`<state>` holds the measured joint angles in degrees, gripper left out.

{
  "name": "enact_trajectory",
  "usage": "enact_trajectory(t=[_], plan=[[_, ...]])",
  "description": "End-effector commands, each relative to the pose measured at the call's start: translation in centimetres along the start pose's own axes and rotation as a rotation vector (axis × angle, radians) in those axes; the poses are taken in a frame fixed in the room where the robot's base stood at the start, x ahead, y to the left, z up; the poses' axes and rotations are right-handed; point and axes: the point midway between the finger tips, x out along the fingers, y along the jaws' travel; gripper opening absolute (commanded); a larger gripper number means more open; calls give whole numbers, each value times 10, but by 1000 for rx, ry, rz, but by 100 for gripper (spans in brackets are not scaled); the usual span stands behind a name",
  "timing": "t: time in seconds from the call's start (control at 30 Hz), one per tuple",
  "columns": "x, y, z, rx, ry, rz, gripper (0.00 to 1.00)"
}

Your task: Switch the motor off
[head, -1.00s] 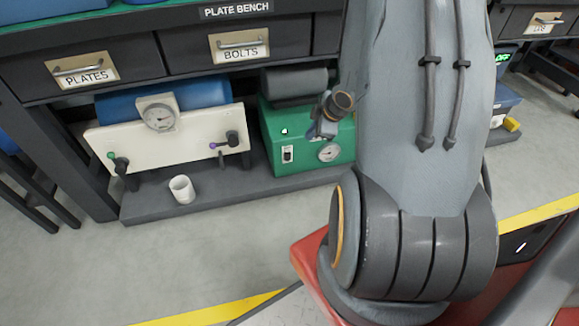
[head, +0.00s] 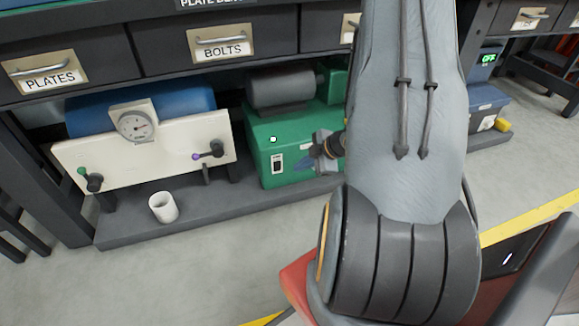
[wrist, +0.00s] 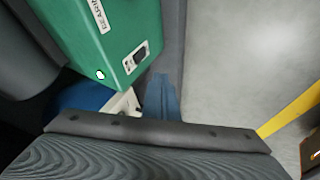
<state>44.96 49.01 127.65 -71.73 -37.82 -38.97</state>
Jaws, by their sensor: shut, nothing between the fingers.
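A green motor unit (head: 261,158) stands on the low shelf, with a grey cylindrical motor (head: 281,88) on top. Its front bears a small switch (head: 278,163) on a white plate, below a lit white lamp (head: 273,139). In the wrist view the switch (wrist: 138,56) shows on the green face, and the lamp (wrist: 101,75) near its edge. My gripper (head: 304,165) is in front of the unit, just right of the switch and apart from it as far as I can tell. Its blue fingers (wrist: 163,95) are shut and empty. The switch's position is too small to tell.
Left of the unit is a cream panel (head: 140,165) with a gauge (head: 135,125) and two levers, before a blue tank (head: 185,100). A white cup (head: 163,207) stands on the shelf's front. Drawers hang above. The floor in front is clear.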

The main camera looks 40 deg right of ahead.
Motion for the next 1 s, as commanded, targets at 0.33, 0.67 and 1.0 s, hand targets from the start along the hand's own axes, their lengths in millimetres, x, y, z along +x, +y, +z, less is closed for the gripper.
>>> enact_trajectory(t=[0.33,0.67,1.0], plan=[[61,-2,1,-1,1,-2,0],[105,16,0,-4,0,3,0],[111,36,-2,0,-1,0,0]])
